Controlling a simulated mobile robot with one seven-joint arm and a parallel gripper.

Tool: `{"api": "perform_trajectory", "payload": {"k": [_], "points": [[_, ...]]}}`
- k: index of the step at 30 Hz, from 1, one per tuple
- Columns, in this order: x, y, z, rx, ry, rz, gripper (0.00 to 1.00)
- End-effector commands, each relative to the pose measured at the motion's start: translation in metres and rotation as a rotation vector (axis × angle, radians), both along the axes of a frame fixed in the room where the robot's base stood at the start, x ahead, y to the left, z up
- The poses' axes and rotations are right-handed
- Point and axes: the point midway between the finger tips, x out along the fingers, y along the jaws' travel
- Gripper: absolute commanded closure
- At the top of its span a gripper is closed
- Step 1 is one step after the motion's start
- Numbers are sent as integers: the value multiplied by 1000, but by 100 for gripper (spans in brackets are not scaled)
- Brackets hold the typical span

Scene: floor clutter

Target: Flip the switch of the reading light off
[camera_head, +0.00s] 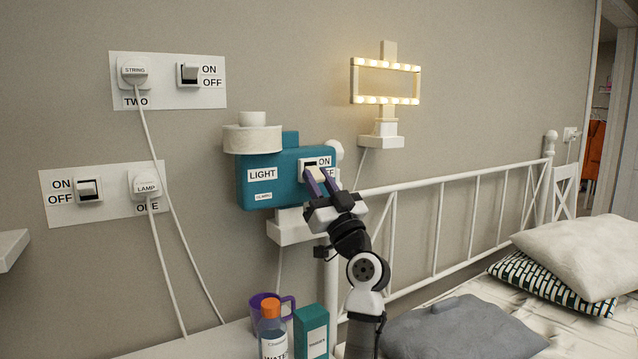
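A teal box (262,190) labelled "LIGHT" is at the wall, with a switch (309,166) marked ON and OFF on its front right. My gripper (320,176) is at this switch, its fingers pointing up at it and covering its lower part. I cannot tell whether the fingertips touch the switch or which way it is tipped.
A purple mug (272,303), a water bottle (272,335) and a teal box (311,333) stand below. A bed with white rails (434,222) and pillows (570,250) fills the right.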

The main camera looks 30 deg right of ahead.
Motion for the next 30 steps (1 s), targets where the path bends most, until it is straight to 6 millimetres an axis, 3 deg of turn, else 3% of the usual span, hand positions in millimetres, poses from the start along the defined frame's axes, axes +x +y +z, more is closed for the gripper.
{"api": "perform_trajectory", "payload": {"k": [1, 5, 17, 30], "points": [[0, 0, 1, -1, -1, 1, 69], [0, 0, 1, -1, -1, 1, 54], [-8, 0, -8, 1, -1, -1, 54], [-81, 0, -67, 0, 0, -2, 54]]}}
